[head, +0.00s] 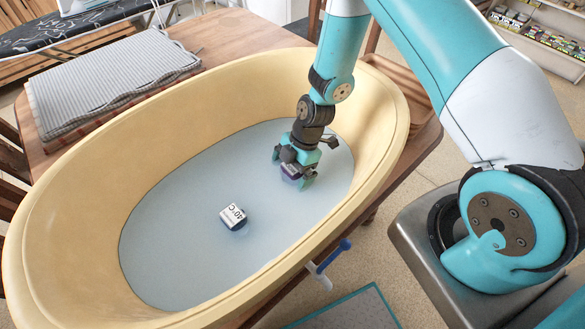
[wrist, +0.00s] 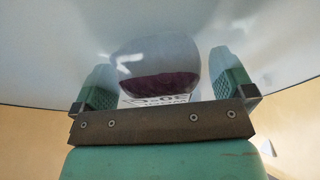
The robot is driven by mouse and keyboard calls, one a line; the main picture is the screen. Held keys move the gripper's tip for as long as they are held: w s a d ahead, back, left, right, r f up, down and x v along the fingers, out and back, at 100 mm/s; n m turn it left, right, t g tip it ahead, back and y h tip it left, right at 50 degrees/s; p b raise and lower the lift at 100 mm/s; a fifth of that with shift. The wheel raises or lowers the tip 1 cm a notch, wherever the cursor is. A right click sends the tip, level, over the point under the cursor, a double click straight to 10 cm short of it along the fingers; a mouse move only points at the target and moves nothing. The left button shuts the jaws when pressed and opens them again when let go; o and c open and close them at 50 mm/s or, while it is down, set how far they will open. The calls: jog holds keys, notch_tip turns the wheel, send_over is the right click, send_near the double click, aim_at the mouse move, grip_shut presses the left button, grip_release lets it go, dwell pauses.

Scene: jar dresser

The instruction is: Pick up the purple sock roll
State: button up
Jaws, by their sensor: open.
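The purple sock roll (head: 289,172) sits in the right part of the yellow oval tub (head: 60,205), on its pale blue-grey floor. My gripper (head: 292,170) is down in the tub right over the roll, with its fingers on either side of it. In the wrist view the open fingers (wrist: 162,85) stand left and right of the roll (wrist: 160,86), with a gap visible at each side. The roll's top looks greyish and its lower band dark purple. A white label on it is partly hidden by the gripper's crossbar.
A second dark roll with a white label reading 40°C (head: 233,216) lies nearer the tub's middle. A folded grey striped cloth (head: 115,80) lies on the wooden table (head: 225,35) behind. The tub's high walls surround my gripper; its left floor is clear.

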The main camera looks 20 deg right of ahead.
aim_at(290, 167)
jog(key=shift+a+f, duration=0.1)
jog(key=shift+f, duration=0.2)
jog(key=c, duration=0.7)
jog(key=shift+c, duration=0.2)
jog(key=shift+r, duration=0.1)
notch_tip(290, 167, up, 20)
jog(key=b, duration=0.2)
